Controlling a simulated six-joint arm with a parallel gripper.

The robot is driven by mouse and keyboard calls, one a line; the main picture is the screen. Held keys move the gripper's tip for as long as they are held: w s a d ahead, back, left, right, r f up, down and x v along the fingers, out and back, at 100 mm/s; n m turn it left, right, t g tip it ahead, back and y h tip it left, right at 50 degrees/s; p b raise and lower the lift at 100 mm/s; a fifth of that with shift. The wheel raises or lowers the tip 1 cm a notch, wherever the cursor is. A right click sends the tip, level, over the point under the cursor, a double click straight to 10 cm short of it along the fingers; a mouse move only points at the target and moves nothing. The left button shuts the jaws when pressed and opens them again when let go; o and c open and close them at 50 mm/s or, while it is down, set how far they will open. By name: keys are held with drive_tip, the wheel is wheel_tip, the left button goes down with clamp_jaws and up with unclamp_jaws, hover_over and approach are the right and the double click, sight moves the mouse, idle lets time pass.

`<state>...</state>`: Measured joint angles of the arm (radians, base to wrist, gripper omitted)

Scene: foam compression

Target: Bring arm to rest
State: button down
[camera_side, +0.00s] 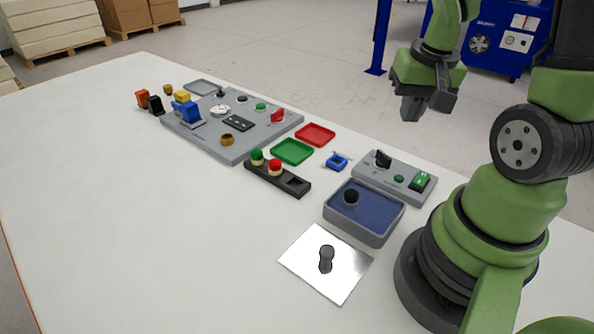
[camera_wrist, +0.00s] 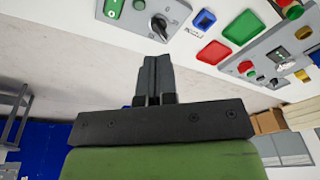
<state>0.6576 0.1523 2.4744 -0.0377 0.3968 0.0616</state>
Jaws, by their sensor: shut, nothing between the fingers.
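My gripper (camera_side: 411,108) hangs in the air above the far right side of the table, well clear of its surface. Its fingers point down and are closed together with nothing between them. In the wrist view my gripper (camera_wrist: 155,62) also shows shut and empty, with the table and its panels beyond the fingertips. The arm is folded back near its base at the right in the side view. Nothing touches the fingers.
Below my gripper is a grey switch panel (camera_side: 411,186) with a black knob and green switch. A blue-lined grey tray (camera_side: 372,229), a metal plate (camera_side: 300,262), red (camera_side: 315,135) and green (camera_side: 291,151) trays stand nearby. The table's left front (camera_side: 110,220) is bare.

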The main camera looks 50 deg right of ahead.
drive_tip(key=s+a+r+n+t+y, duration=0.2)
drive_tip(key=a+r+n+t, duration=0.3)
drive_tip(key=a+r, duration=0.8)
drive_tip(key=shift+s+a+r+n+y, duration=0.4)
drive_tip(key=shift+a+n+y, duration=0.1)
drive_tip(key=shift+a, duration=0.75)
drive_tip(key=w+d+f+n+g+h, duration=0.1)
drive_tip(key=w+d+f+g+h, duration=0.15)
drive_tip(key=d, duration=0.35)
drive_tip(key=w+d+f+n+g+h, duration=0.1)
drive_tip(key=d+f, duration=0.3)
drive_tip(key=d, duration=0.2)
drive_tip(key=s+d+f+n+g+y, duration=0.1)
drive_tip(key=s+d+f+n+g, duration=0.1)
drive_tip(key=d+f, duration=0.5)
drive_tip(key=s+d+g, duration=0.1)
drive_tip(key=s+d, duration=0.1)
drive_tip(key=shift+s+d, duration=0.3)
drive_tip(key=shift+s, duration=0.1)
drive_tip(key=shift+f+y, duration=0.1)
drive_tip(key=shift+y, duration=0.15)
